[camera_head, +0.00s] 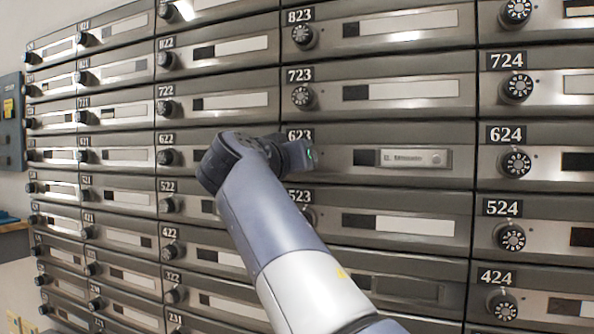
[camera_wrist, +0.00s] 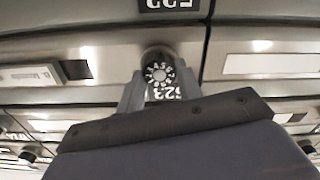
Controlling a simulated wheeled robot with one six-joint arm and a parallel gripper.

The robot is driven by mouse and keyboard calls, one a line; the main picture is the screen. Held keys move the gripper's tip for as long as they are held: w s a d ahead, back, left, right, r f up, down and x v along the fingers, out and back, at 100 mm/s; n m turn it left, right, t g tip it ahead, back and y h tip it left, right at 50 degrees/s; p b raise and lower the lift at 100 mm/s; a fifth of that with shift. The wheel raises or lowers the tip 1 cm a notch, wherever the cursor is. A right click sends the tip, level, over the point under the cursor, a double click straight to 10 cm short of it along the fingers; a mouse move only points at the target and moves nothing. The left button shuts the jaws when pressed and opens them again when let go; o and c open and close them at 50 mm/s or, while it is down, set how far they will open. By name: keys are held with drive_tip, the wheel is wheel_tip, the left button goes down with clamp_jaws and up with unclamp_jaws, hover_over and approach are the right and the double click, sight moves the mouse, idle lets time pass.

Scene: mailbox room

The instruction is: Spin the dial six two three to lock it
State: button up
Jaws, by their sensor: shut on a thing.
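The mailbox with the label 623 (camera_head: 300,134) is in the middle of the head view, with its door closed and a nameplate (camera_head: 413,158) on its right part. Its dial is hidden behind my gripper (camera_head: 298,153) in the head view. In the wrist view, which is upside down, the dial (camera_wrist: 160,73) shows as a dark round knob with white characters. My gripper's two fingers stand on either side of the dial and are shut on it. The 623 label shows partly below it, between the fingers.
Rows of closed grey metal mailboxes with similar dials surround it, such as the 723 dial (camera_head: 303,97) above and the 624 dial (camera_head: 516,163) to the right. The 523 dial below is mostly hidden by my arm. A dark wall box (camera_head: 11,120) is at the far left.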

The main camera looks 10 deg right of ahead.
drive_tip(key=shift+f+m+b, duration=0.1)
drive_tip(key=shift+m+b, duration=0.4)
drive_tip(key=shift+m, duration=0.7)
drive_tip(key=o, duration=1)
drive_tip(key=v, duration=1)
drive_tip(key=shift+s+a, duration=0.2)
drive_tip(key=shift+s, duration=0.15)
drive_tip(key=shift+w, duration=0.1)
drive_tip(key=x, duration=1)
drive_tip(key=shift+w+d, duration=0.25)
